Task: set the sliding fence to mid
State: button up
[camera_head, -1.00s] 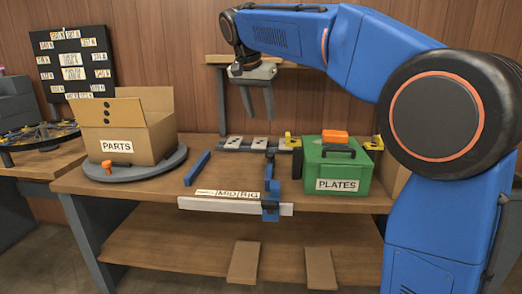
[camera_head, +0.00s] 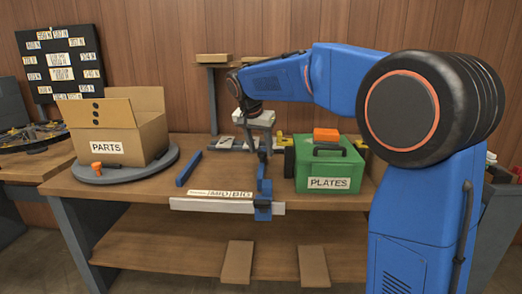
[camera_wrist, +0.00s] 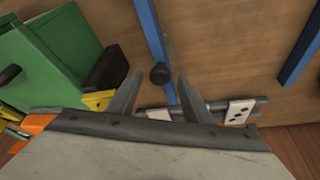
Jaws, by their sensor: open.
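The sliding fence (camera_head: 264,186) is a blue bar running from back to front on the bench, with a blue block at its front end on a white rail (camera_head: 225,206). It stands just right of the BIG label (camera_head: 239,195); the MID label (camera_head: 216,194) is further left. In the wrist view the fence (camera_wrist: 152,32) runs up from a black knob (camera_wrist: 160,74). My gripper (camera_head: 260,150) is open and low over the back part of the fence. In the wrist view my gripper (camera_wrist: 160,76) has the knob between its fingertips; I cannot tell whether they touch.
A green PLATES box (camera_head: 330,168) with an orange item (camera_head: 326,134) on top stands close right of the fence. A second blue bar (camera_head: 189,168) lies left. The PARTS carton (camera_head: 120,130) sits on a grey turntable. The bench between the blue bars is clear.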

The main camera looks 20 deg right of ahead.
jog(key=shift+w+d+f, duration=0.15)
jog(key=shift+f, duration=0.3)
grip_shut()
jog(key=a, duration=0.2)
jog(key=w+a, duration=0.1)
jog(key=a, duration=0.2)
jog(key=w+a, duration=0.1)
jog(key=a, duration=0.1)
jog(key=shift+w+a, duration=0.25)
jog(key=shift+a, duration=0.1)
grip_release()
jog(key=v, duration=1.7)
jog(key=shift+r, duration=0.15)
